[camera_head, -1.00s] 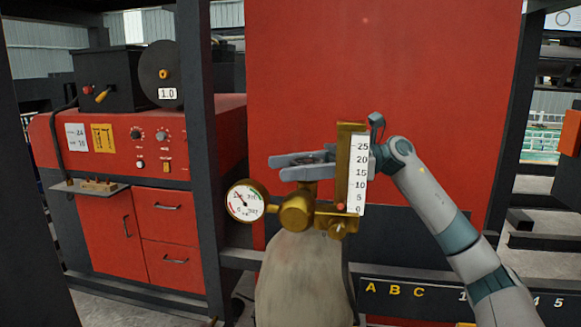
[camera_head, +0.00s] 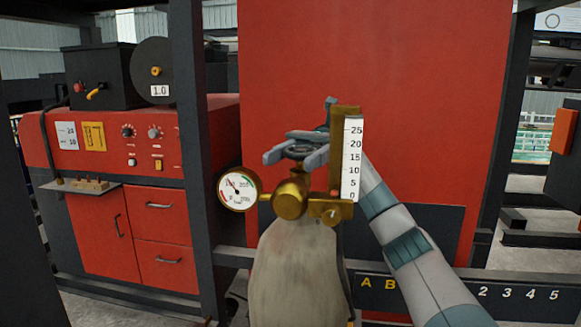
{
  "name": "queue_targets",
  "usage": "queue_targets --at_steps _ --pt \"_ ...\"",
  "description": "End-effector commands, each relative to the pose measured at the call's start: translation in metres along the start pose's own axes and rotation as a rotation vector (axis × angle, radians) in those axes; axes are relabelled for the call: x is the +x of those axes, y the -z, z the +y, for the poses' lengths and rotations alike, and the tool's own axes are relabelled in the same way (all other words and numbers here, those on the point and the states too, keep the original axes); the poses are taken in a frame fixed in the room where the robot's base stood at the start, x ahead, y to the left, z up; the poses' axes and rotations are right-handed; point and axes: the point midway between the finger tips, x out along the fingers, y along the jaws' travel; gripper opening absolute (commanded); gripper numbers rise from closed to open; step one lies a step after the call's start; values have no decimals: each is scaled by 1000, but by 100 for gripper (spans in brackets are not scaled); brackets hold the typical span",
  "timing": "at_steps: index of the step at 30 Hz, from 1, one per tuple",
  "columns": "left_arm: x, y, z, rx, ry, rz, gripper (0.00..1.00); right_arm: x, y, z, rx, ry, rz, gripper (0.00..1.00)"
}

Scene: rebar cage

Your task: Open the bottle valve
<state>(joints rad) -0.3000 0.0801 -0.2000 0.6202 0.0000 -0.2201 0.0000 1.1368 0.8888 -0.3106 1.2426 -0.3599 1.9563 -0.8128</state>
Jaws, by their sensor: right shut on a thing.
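A pale grey gas bottle (camera_head: 297,275) stands upright in the lower middle, with a brass valve body (camera_head: 290,199) on top. A round pressure gauge (camera_head: 239,191) sits at its left, and a flow scale (camera_head: 353,158) marked 0 to 25 stands at its right. The dark valve handwheel (camera_head: 298,151) is on top of the brass body. My right gripper (camera_head: 284,156) is shut on the handwheel, one finger on either side of it. Its arm comes in from the lower right, behind the flow scale. My left gripper is not in view.
A red machine cabinet (camera_head: 150,225) with drawers, knobs and a wire spool (camera_head: 155,70) stands at the left behind a dark frame post (camera_head: 197,150). A large red panel (camera_head: 430,90) rises behind the bottle. A dark lettered and numbered rail (camera_head: 470,291) crosses the lower right.

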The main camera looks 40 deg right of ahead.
Motion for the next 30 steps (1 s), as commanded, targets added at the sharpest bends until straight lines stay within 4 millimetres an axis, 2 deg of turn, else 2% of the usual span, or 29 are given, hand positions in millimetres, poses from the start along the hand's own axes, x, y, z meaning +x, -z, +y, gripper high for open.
queue_targets --at_steps 6,20,21,23,30 --pt "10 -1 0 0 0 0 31 0 1 2 1 -63 0 30" --pt "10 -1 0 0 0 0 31 0 0 2 2 -79 -1 30" --pt "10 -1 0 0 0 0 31 0 0 2 2 -79 -1 57" --pt "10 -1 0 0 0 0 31 0 0 2 2 -79 -1 70" --pt "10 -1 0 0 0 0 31 0 0 3 2 -79 0 70"
